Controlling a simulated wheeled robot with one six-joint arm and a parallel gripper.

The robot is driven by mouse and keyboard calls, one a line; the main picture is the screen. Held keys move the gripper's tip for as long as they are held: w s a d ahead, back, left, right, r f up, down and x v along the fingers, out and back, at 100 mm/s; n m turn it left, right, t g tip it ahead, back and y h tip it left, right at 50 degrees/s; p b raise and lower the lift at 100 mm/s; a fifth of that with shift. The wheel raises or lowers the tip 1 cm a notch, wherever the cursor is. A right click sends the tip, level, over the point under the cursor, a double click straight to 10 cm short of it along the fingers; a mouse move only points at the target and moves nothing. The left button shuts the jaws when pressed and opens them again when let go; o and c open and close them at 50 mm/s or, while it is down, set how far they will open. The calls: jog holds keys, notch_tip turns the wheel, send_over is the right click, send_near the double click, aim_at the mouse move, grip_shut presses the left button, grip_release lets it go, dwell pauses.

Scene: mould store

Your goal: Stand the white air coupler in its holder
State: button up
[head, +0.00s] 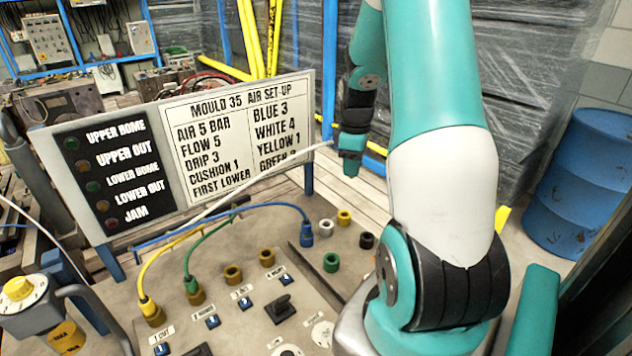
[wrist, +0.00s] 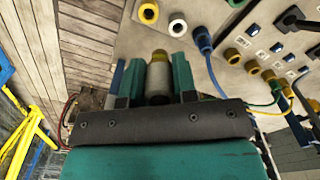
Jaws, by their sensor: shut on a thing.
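My gripper (head: 351,158) is shut on the white air coupler, raised above and behind the panel in the head view; the coupler itself is mostly hidden there by the fingers, with its white hose (head: 262,182) running off to the left. In the wrist view the pale coupler (wrist: 159,78) sits between the two green fingers, its brass end toward the top. The empty white holder ring (head: 326,227) stands on the panel's right part, below the gripper in the head view. It also shows in the wrist view (wrist: 177,26), beyond the coupler and slightly right, apart from it.
Yellow (head: 344,217), black (head: 366,240) and green (head: 331,262) holder rings are empty. A blue coupler (head: 307,236) stands beside the white ring. Yellow (head: 151,312) and green (head: 194,291) couplers sit on brass ports; two brass ports are bare. The sign board (head: 190,145) rises behind the panel.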

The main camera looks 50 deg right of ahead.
jog(key=shift+w+a+f+b, duration=0.35)
jog(key=shift+w+a+f, duration=0.35)
jog(key=shift+f, duration=1.55)
jog(key=shift+w+a+f+b, duration=0.35)
jog(key=shift+w+a+f, duration=0.35)
jog(key=shift+f, duration=1.55)
jog(key=shift+w+a+f+b, duration=0.45)
jog(key=shift+a+f, duration=0.45)
jog(key=shift+f, duration=1.35)
jog(key=shift+f+b, duration=0.35)
jog(key=shift+f, duration=0.45)
jog(key=shift+f, duration=0.35)
jog(key=o, duration=1)
jog(key=shift+f+b, duration=0.1)
jog(key=shift+b, duration=0.2)
jog(key=shift+s+a, duration=0.1)
